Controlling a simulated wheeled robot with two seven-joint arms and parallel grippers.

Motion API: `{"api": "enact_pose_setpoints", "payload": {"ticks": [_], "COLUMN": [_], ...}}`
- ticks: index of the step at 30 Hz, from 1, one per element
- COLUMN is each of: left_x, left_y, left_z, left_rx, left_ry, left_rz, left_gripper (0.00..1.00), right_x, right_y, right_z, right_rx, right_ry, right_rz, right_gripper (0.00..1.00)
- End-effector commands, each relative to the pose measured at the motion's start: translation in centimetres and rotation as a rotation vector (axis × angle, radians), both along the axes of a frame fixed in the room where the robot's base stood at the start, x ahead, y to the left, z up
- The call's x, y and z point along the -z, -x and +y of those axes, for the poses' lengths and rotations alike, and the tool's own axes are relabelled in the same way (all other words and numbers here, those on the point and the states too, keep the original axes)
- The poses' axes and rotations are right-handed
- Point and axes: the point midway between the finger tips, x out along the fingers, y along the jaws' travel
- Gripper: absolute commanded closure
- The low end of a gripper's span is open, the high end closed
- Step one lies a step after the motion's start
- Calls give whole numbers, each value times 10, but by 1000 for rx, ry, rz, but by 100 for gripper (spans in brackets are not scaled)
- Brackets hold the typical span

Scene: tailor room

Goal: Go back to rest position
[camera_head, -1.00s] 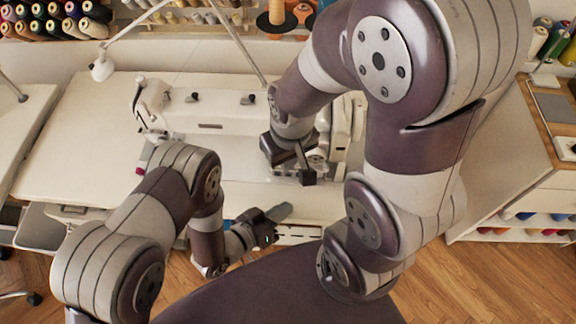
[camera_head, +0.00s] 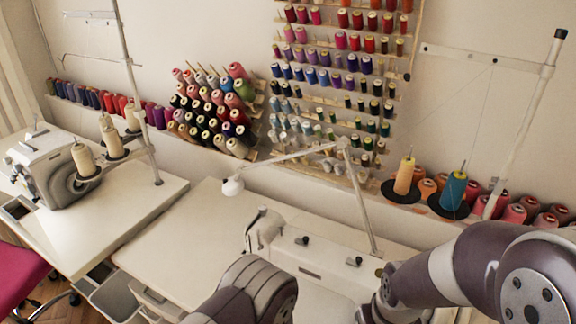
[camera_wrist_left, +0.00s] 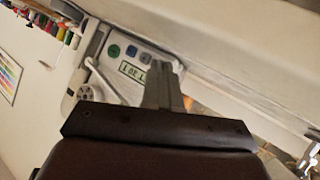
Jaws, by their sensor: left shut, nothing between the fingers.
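My left gripper shows in the left wrist view (camera_wrist_left: 165,85), its fingers together with nothing between them. A white machine with round buttons and a small display (camera_wrist_left: 132,68) is beyond the fingers, partly hidden by them. In the head view my left arm (camera_head: 250,292) comes up at the bottom centre, and its gripper is out of the frame. My right arm (camera_head: 470,265) reaches in from the lower right; its gripper is not in view. The white sewing machine (camera_head: 310,258) stands between the arms on the white table (camera_head: 200,235).
A serger (camera_head: 50,165) with thread cones stands on the left table (camera_head: 140,205). Thread racks (camera_head: 215,110) and a pegboard of spools (camera_head: 340,75) line the back wall. A pink chair (camera_head: 18,272) is at lower left.

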Motion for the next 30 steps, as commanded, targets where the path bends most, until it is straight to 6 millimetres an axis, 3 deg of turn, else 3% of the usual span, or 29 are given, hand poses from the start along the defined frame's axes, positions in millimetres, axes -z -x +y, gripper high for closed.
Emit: {"api": "enact_pose_setpoints", "payload": {"ticks": [1, 2, 3, 5, 7, 9, 12, 15, 18, 30], "left_x": [-24, -36, -53, -79, -110, -137, -166, -183, -189, -188], "left_y": [-36, -57, -78, -93, -87, -64, -19, 16, 32, 34], "left_z": [22, 43, 77, 133, 196, 247, 291, 309, 314, 314], "left_rx": [-84, -146, -231, -353, -480, -580, -667, -704, -712, -709], "left_ry": [-91, -169, -275, -417, -549, -638, -701, -719, -725, -729], "left_rz": [-14, -9, 16, 85, 201, 334, 514, 636, 691, 701], "left_gripper": [100, 100, 100, 100, 100, 100, 100, 100, 100, 100], "right_x": [-6, -8, -10, -14, -17, -20, -23, -24, -24, -24], "right_y": [0, 0, 0, 0, 0, 0, 0, 0, 0, 0], "right_z": [0, 0, 0, 0, 0, 0, 0, 0, 0, 0], "right_rx": [0, 0, 0, 0, 0, 0, 0, 0, 0, 0], "right_ry": [0, 0, 0, 0, 0, 0, 0, 0, 0, 0], "right_rz": [0, 0, 0, 0, 0, 0, 0, 0, 0, 0], "right_gripper": [100, 100, 100, 100, 100, 100, 100, 100, 100, 100]}}
